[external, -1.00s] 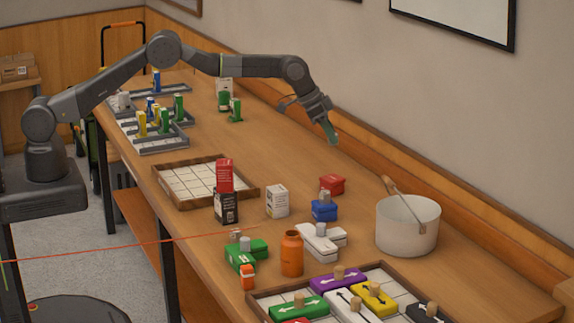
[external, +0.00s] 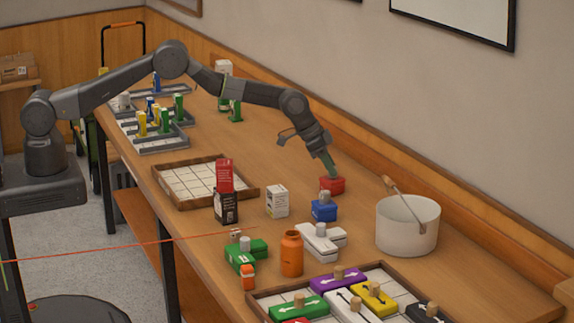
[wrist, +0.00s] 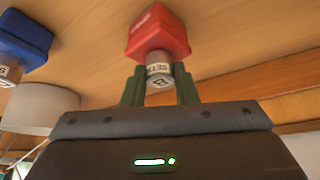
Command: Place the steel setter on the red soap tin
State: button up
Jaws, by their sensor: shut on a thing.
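The red soap tin (external: 331,186) sits on the table toward the wall side, and also shows at the top of the wrist view (wrist: 158,34). My gripper (external: 332,172) is directly above it, pointing down at a slant. In the wrist view its green fingers (wrist: 160,86) are shut on the steel setter (wrist: 159,70), a short labelled cylinder. The setter's end meets the red tin in that picture; I cannot tell whether it touches or hovers just above. In the external view the fingers mostly hide the setter.
A blue tin (external: 324,211) with a grey cylinder stands just in front, and a white one (external: 319,238) beyond it. A white pot (external: 407,228) with a long handle is to the right. A small white box (external: 277,201) is to the left.

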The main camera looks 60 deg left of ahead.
jog(key=shift+f, duration=0.25)
jog(key=o, duration=1)
jog(key=shift+r, duration=0.1)
jog(key=shift+o, duration=0.2)
jog(key=shift+r, duration=0.35)
jog(key=b+v, duration=0.2)
jog(key=v, duration=0.9)
jog(key=shift+s+r, duration=0.2)
jog(key=shift+s, duration=0.05)
jog(key=shift+a, duration=0.1)
